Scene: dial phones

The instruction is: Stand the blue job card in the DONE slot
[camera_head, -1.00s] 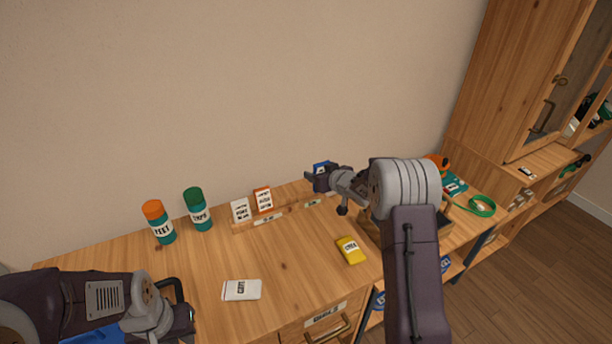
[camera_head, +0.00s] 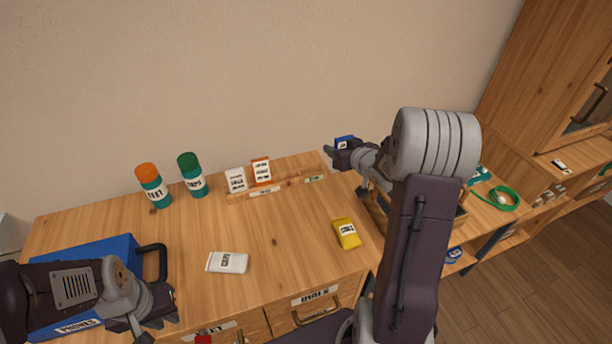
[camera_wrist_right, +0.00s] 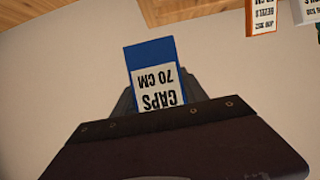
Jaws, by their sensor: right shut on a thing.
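The blue job card (camera_head: 344,142) is held in my right gripper (camera_head: 338,153), above the back of the desk and to the right of the wooden card rack (camera_head: 290,184). In the right wrist view the card (camera_wrist_right: 152,60) has a blue top and a white label reading CAPS 70 CM, upside down. My right gripper (camera_wrist_right: 152,98) is shut on its lower part. The rack holds a white card (camera_head: 236,180) and an orange card (camera_head: 261,170) at its left; its right part, with a small green label (camera_head: 314,178), is empty. My left gripper (camera_head: 152,318) is low at the left; its fingers are unclear.
Two teal bottles, orange-capped (camera_head: 153,186) and green-capped (camera_head: 191,175), stand left of the rack. A white packet (camera_head: 228,262) and a yellow packet (camera_head: 346,233) lie on the desk. A blue case (camera_head: 95,255) is at the left. The desk middle is clear.

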